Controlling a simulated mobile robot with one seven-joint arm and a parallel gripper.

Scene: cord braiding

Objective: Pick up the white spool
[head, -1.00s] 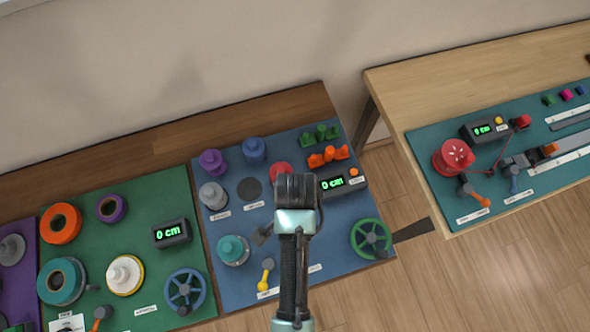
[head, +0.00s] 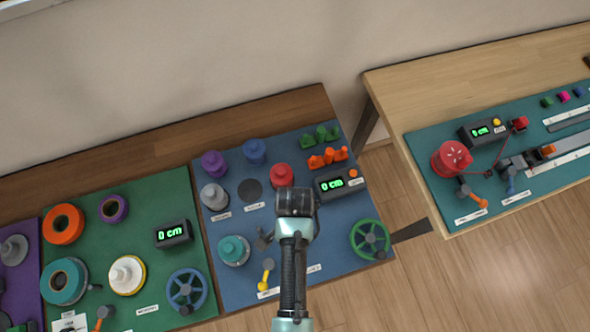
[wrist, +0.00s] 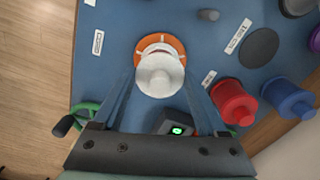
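In the wrist view a white spool (wrist: 160,72) stands on an orange disc (wrist: 178,44) on the blue mat. My gripper (wrist: 160,82) is open, with one finger on each side of the spool in this view; I see no contact and cannot tell the height gap. In the head view my gripper (head: 296,200) hangs over the blue mat (head: 215,290), and this spool is hidden behind my arm. Another whitish spool (head: 126,273) stands on a yellow-rimmed disc on the green mat.
Red (head: 281,174), blue (head: 254,151), purple (head: 213,162) and grey (head: 213,196) spools stand nearby, with a teal one (head: 233,249) at the left. A display box (head: 335,184) and a green handwheel (head: 370,239) are to the right.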

